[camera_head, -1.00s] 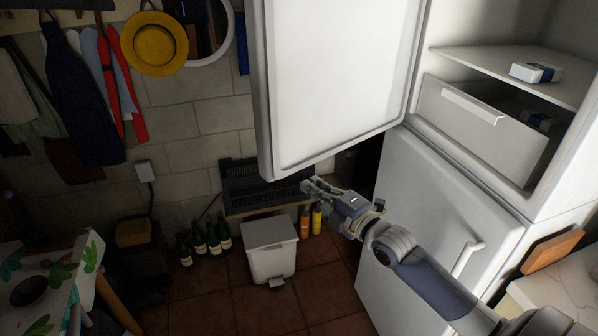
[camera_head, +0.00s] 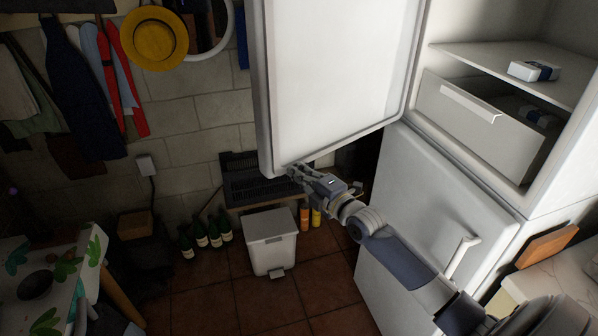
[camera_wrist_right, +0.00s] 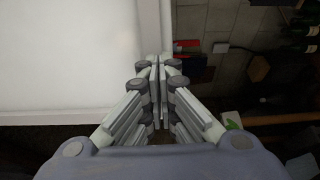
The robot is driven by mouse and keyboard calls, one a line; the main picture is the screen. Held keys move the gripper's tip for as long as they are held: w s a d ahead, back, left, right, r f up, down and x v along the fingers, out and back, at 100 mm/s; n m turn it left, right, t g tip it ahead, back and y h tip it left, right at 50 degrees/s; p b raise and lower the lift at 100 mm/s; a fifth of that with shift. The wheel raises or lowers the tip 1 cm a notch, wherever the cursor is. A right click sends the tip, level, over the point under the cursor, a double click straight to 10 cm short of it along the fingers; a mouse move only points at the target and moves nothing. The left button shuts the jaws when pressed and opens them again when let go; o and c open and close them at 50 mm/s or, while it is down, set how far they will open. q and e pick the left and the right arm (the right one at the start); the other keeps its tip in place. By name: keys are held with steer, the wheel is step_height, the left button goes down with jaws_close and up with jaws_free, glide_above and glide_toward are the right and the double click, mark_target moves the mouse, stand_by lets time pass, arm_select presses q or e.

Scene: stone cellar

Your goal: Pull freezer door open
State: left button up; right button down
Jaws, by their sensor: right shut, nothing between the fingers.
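The upper door (camera_head: 338,80) of the white fridge-freezer stands wide open, swung out to the left, with its white inner face towards me. It also fills the upper left of the right wrist view (camera_wrist_right: 70,60). My right gripper (camera_head: 291,172) is shut and empty at the lower outer corner of this door. In the right wrist view its fingers (camera_wrist_right: 160,90) meet beside the door's edge; I cannot tell whether they touch it. The lower door (camera_head: 430,210) is closed, with a white handle (camera_head: 462,256) at its right. My left gripper is not in view.
The open compartment holds a shelf (camera_head: 500,62) with a small white and blue pack (camera_head: 533,71), above a drawer (camera_head: 465,115). A white bin (camera_head: 270,240) and several dark bottles (camera_head: 208,236) stand on the floor. A painted table (camera_head: 60,262) is at left, a counter (camera_head: 560,265) at right.

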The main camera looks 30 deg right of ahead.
steer(key=w+a+m+h+b, duration=0.1)
steer(key=w+m+h+b, duration=0.2)
steer(key=w, duration=1.6)
steer(key=h+b, duration=0.1)
steer(key=b, duration=0.2)
steer(key=shift+h, duration=0.4)
steer(key=shift+a, duration=0.1)
